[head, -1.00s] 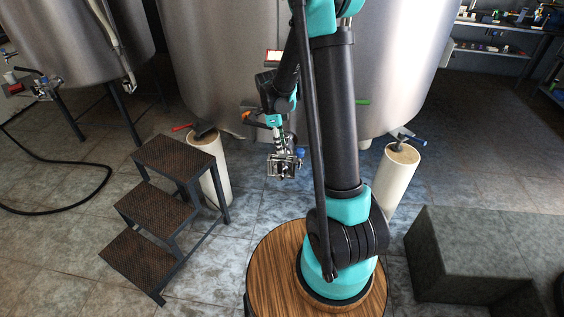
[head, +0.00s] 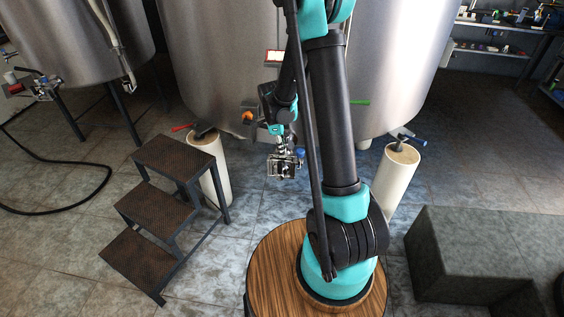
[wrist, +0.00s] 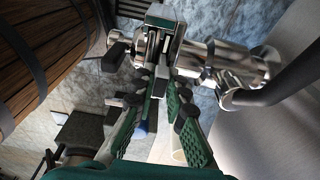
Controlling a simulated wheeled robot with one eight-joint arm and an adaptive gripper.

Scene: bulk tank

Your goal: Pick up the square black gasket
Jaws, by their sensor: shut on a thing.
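My gripper (wrist: 157,92) shows in the wrist view, its green-padded fingers closed in at a metal fitting. They are shut on a thin dark piece at the fitting's edge. It appears to be the square black gasket, seen nearly edge-on and mostly hidden by the fingers and metal, so its shape cannot be made out. The shiny metal fitting (wrist: 215,62) has a square clamp-like end at the fingertips. In the head view the fitting (head: 284,166) hangs low in front of the big tank, with my wrist just above it. The fingertips are too small to read there.
The steel tank (head: 225,70) rises right behind the fitting. Its pale legs (head: 395,178) stand on both sides. Metal steps (head: 168,200) are at the left and a dark grey block (head: 485,250) at the right. A blue knob (head: 300,152) sits beside the fitting.

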